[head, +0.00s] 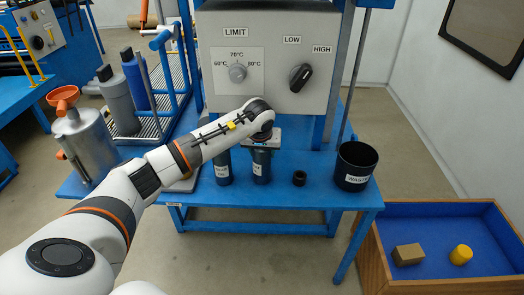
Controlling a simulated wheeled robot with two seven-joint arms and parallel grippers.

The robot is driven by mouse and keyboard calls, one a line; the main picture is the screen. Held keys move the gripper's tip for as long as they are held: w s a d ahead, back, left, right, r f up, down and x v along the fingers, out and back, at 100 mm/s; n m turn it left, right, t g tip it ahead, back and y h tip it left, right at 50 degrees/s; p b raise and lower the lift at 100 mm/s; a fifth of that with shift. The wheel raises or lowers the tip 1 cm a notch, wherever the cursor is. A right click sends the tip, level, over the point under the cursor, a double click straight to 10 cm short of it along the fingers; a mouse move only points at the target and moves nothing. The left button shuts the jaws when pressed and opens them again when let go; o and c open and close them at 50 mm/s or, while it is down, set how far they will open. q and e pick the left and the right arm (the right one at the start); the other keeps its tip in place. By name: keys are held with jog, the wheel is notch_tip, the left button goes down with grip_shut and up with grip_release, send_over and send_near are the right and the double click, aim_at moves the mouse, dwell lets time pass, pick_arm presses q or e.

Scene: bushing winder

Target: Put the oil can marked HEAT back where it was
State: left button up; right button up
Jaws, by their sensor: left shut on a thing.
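My left gripper (262,146) points down at the middle of the blue bench, just in front of the control box. It is shut on the top of a dark can (262,168) with a white label too small to read for certain. The can is upright at the bench top; I cannot tell whether its base touches. A second dark labelled can (222,170) stands just to its left, partly behind my arm. I cannot tell for certain which label reads HEAT. My right gripper is out of view.
A black ring (299,178) and a black WASTE bin (356,166) stand to the right. The control box (270,20) rises behind. A metal can with orange funnel (85,140), grey bottle (117,103) and blue bottle (137,80) are left. A blue-lined wooden tray (440,208) is lower right.

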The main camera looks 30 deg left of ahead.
pick_arm(q)
jog(key=shift+f, duration=0.1)
jog(key=o, duration=1.2)
jog(key=shift+c, duration=0.2)
